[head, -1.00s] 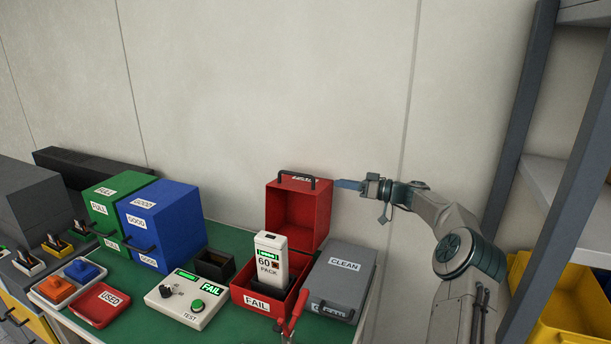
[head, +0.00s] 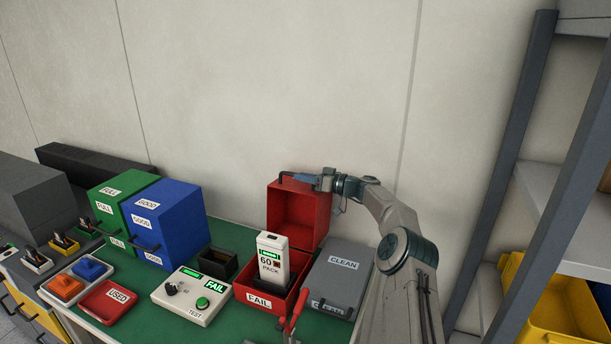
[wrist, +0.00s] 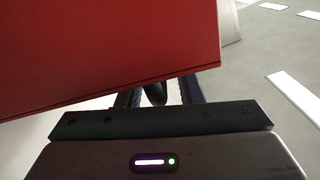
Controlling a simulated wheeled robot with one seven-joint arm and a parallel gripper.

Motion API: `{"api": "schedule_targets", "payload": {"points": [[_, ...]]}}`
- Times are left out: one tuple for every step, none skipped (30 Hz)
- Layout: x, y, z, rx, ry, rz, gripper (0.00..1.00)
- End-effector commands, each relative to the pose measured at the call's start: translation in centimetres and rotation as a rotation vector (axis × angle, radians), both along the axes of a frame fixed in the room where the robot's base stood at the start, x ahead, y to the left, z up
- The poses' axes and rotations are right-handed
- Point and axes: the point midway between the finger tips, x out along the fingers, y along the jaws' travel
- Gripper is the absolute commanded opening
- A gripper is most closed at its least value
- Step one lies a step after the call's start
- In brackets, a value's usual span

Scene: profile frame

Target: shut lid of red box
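The red box (head: 253,298), labelled FAIL, stands on the green bench top with its lid (head: 297,217) upright and open at the back. A white pack (head: 271,257) marked 60 PACK stands in the box and rises above its walls. My gripper (head: 289,177) is at the lid's top edge, by the handle. In the wrist view the red lid (wrist: 100,45) fills the upper left. The dark handle (wrist: 156,94) shows between my two fingers, with gaps on both sides, so my gripper (wrist: 157,98) looks open around it. The fingertips are partly hidden by the lid.
A grey box (head: 340,280) labelled CLEAN stands close on the right, below my arm. A red-handled tool (head: 292,318) stands in front of the red box. A tester (head: 193,296) showing FAIL and a small black bin (head: 219,264) are to the left.

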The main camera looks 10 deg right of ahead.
Motion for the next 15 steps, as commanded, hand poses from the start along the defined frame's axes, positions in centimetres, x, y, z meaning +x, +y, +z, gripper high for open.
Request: {"api": "schedule_targets", "payload": {"points": [[0.04,0.04,0.01,0.0,0.0,0.0,0.33],[0.05,0.05,0.0,0.0,0.0,0.0,0.33],[0.04,0.05,-0.01,0.0,0.0,0.0,0.33],[0.04,0.06,-0.02,0.0,0.0,0.0,0.33],[0.04,0.06,-0.02,0.0,0.0,0.0,0.33],[0.04,0.07,-0.03,0.0,0.0,0.0,0.33],[0.04,0.07,-0.03,0.0,0.0,0.0,0.33],[0.04,0.07,-0.03,0.0,0.0,0.0,0.25],[0.03,0.08,-0.02,0.0,0.0,0.0,0.14],[0.03,0.08,-0.02,0.0,0.0,0.0,0.06],[0.03,0.08,-0.02,0.0,0.0,0.0,0.0],[0.03,0.09,-0.02,0.0,0.0,0.001,0.0],[0.03,0.09,-0.02,0.0,0.0,0.001,0.0],[0.03,0.09,-0.02,0.0,0.0,0.001,0.0],[0.02,0.09,-0.03,0.0,0.0,0.001,0.0]]}}
